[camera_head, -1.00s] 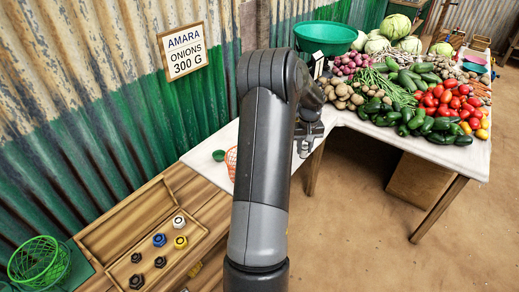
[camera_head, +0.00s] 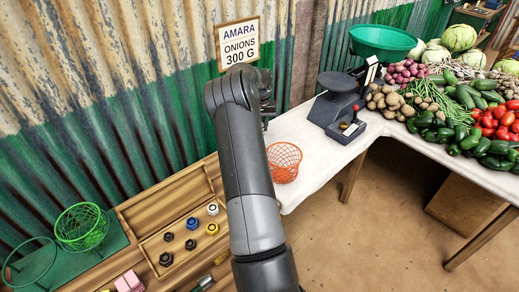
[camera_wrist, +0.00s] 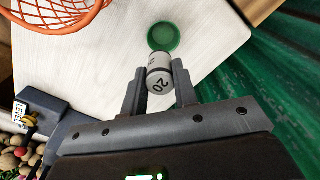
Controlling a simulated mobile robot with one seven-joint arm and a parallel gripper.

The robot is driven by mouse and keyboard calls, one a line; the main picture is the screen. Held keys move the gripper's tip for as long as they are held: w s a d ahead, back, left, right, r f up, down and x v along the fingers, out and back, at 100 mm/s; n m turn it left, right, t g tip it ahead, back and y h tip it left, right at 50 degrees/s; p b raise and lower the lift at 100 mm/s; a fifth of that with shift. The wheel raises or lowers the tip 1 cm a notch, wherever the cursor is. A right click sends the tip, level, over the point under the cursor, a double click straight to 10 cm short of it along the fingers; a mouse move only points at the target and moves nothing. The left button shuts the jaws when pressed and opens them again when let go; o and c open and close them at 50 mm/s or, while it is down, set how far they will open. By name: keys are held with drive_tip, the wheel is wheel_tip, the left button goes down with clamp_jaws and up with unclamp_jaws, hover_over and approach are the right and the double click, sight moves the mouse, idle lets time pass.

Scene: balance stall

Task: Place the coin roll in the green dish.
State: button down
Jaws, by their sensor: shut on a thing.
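The coin roll (camera_wrist: 159,76) is a short grey-white cylinder marked 20. My gripper (camera_wrist: 158,82) is shut on it, with one finger on each side, as the wrist view shows. The green dish (camera_wrist: 164,37) is small and round and lies on the white tabletop, just beyond the roll in the wrist view. The roll's far end comes close to the dish's near rim in the picture; I cannot tell its height above the table. In the head view my arm hides the dish and the roll, and most of my gripper.
An orange mesh basket (camera_head: 284,162) stands on the white table (camera_head: 318,150) near the dish. A wooden box of weights (camera_head: 180,232) and a green basket (camera_head: 81,228) lie left.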

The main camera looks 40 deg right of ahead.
drive_tip(key=shift+w+a+f, duration=0.2)
drive_tip(key=shift+w, duration=0.1)
wheel_tip(320, 180, down, 10)
drive_tip(key=shift+r, duration=0.25)
drive_tip(key=shift+f, duration=0.2)
